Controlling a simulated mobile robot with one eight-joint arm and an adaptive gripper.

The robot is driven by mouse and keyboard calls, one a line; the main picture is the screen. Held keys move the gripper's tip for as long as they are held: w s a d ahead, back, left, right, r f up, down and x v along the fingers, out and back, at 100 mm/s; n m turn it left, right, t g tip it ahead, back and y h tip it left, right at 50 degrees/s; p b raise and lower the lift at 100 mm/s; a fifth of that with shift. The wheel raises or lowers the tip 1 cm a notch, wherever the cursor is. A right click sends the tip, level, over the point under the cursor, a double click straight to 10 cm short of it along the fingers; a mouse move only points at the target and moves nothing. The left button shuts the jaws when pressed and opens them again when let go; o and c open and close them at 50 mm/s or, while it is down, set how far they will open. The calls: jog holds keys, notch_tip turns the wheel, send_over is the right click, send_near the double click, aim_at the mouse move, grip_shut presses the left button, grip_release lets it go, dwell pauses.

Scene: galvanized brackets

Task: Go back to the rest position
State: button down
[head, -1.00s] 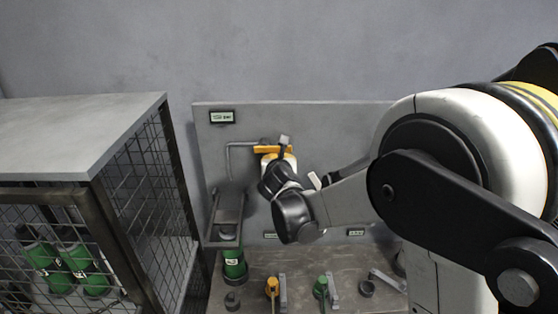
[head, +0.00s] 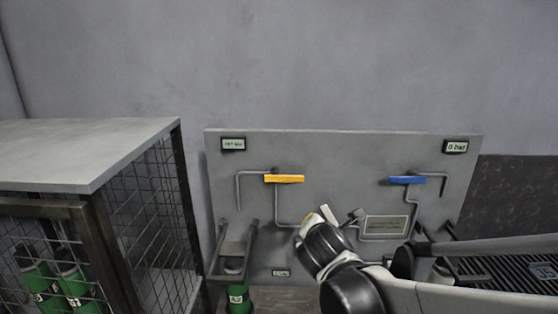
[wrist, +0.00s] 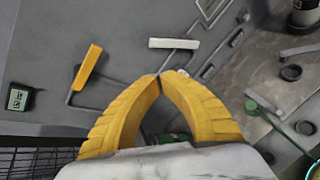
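My gripper (wrist: 160,78) shows in the wrist view with its two yellow fingers meeting at the tips. Nothing is seen held between them. In the head view my arm's end is low in front of the panel (head: 330,150), below and right of the yellow handle (head: 284,179); the fingertips are mostly hidden there. The yellow handle lies level in the head view. In the wrist view the yellow handle (wrist: 87,67) is left of the fingers, apart from them. A white handle (wrist: 174,43) is just beyond the fingertips.
A mesh cage (head: 158,225) with green cylinders (head: 72,283) stands at the left. The panel carries a blue handle (head: 407,180), a left display (head: 233,144) and a right display (head: 456,146) reading 0 bar. A green cylinder (head: 239,299) stands below a bracket.

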jog(key=s+d+f+m+g+b, duration=0.1)
jog(key=s+d+f+m+b, duration=0.1)
jog(key=s+f+m, duration=0.3)
jog(key=s+d+f+m+g+y+b, duration=0.1)
jog(key=s+d+f+m+g+b, duration=0.1)
jog(key=s+m, duration=0.9)
jog(key=s+d+f+m+g+y+b, duration=0.1)
jog(key=s+d+f+m+g+b, duration=0.1)
jog(key=s+d+f+m+b, duration=0.2)
jog(key=s+f+m+b, duration=0.1)
jog(key=s+f+m, duration=0.2)
jog(key=m, duration=0.3)
jog(key=shift+s+f, duration=0.4)
